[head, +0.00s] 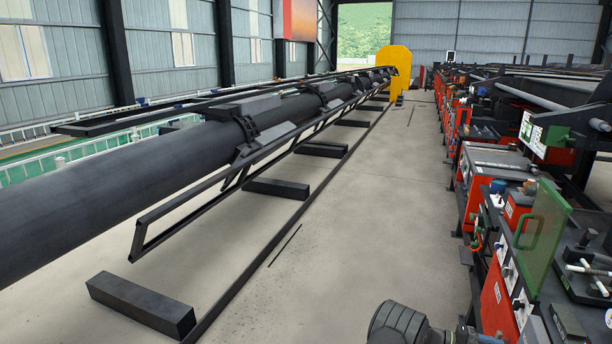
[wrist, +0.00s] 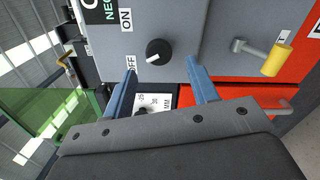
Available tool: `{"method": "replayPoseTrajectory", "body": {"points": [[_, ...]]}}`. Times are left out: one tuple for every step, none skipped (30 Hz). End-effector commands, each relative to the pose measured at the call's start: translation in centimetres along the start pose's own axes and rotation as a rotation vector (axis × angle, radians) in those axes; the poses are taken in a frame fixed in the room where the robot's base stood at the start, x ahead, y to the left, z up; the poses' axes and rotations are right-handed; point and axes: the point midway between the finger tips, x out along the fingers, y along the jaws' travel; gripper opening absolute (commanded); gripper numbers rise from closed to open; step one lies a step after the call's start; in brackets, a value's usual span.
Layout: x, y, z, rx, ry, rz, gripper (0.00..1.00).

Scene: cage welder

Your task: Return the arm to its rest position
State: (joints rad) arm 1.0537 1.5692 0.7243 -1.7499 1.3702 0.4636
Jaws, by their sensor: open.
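My gripper (wrist: 160,66) shows in the wrist view with its two blue fingers spread apart and nothing held between them. A black rotary knob (wrist: 158,52) on a grey panel (wrist: 215,25) lies between and just beyond the fingertips. Whether a finger touches the panel or knob I cannot tell. A white mark on the knob is on the side toward the OFF label (wrist: 130,64); the ON label (wrist: 125,18) is above that. In the head view the gripper cannot be made out.
A yellow-handled lever (wrist: 277,60) sticks out right of the fingers. A white scale plate (wrist: 153,103) sits between them. A green guard (head: 542,222) stands over the red and grey machine row.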

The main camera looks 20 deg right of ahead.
Motion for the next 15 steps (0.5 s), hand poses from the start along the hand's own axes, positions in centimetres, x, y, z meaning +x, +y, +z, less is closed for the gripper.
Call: {"method": "replayPoseTrajectory", "body": {"points": [[1.1,-0.1,0.1,0.000,-0.003,0.000,0.53],[1.8,0.0,0.1,0.001,-0.003,0.000,0.53],[2.5,0.0,0.1,0.002,-0.003,0.000,0.53],[3.1,0.0,0.1,0.002,-0.003,0.000,0.53],[3.8,0.0,0.1,0.002,-0.004,0.000,0.53],[4.6,0.0,0.1,0.001,-0.003,0.000,0.53],[4.7,0.0,0.0,0.011,0.000,0.001,0.53],[4.5,0.0,0.0,0.038,0.002,0.001,0.53],[4.4,0.1,0.0,0.071,0.001,0.001,0.53],[4.4,0.1,0.0,0.096,0.001,0.001,0.53],[4.4,0.1,0.0,0.121,0.001,0.001,0.53],[4.4,0.1,0.0,0.153,0.001,0.001,0.53],[4.4,0.1,0.0,0.177,0.000,0.001,0.53],[4.4,0.1,0.0,0.201,0.000,0.001,0.53],[4.4,0.1,0.0,0.233,0.000,0.001,0.53]]}}
